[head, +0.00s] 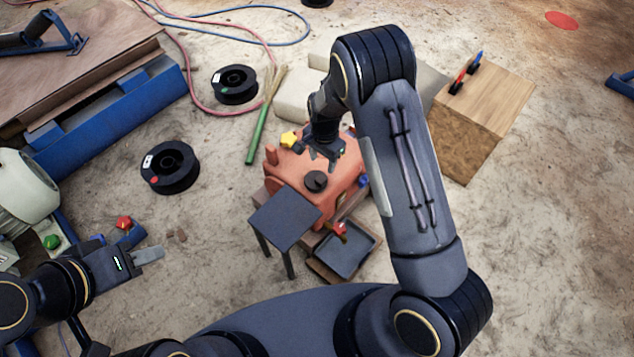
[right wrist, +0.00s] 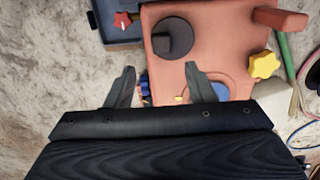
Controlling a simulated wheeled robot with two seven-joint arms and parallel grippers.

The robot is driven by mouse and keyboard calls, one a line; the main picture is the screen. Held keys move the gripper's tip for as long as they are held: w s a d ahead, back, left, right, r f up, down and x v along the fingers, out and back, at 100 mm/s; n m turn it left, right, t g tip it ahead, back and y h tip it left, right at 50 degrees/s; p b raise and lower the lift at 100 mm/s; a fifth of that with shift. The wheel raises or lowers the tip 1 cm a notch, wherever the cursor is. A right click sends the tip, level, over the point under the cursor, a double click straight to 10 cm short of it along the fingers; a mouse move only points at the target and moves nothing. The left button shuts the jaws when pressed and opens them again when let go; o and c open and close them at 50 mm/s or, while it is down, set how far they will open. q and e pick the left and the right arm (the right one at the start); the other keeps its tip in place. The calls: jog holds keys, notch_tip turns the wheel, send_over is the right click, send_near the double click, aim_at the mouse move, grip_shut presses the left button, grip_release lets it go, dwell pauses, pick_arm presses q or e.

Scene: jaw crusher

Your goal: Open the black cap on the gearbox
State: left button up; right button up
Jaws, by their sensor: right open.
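The orange-red gearbox (head: 343,180) stands in the middle of the head view. Its round black cap (head: 316,181) sits on the top face, near the dark side table. In the right wrist view the cap (right wrist: 172,38) is a disc with a raised grip bar, seated on the gearbox (right wrist: 200,70). My right gripper (head: 325,160) is above the gearbox, pointing down, a little beyond the cap. Its two fingers (right wrist: 160,85) are apart with nothing held between them; the cap lies ahead of them. My left gripper (head: 148,255) is at the lower left, far from the gearbox; its finger opening is unclear.
A yellow knob (right wrist: 264,65) is on the gearbox. A dark small table (head: 284,218) and a grey tray (head: 347,254) stand close in front. A wooden block (head: 480,120) with pens is at right. Black spools (head: 170,167) and a green-handled broom (head: 257,135) lie left.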

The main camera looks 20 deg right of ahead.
aim_at(321, 179)
notch_tip(321, 179, down, 2)
jog(key=shift+w+a+f, duration=0.15)
jog(key=shift+f, duration=0.05)
notch_tip(321, 179, down, 7)
jog(key=shift+b, duration=1.1)
grip_shut()
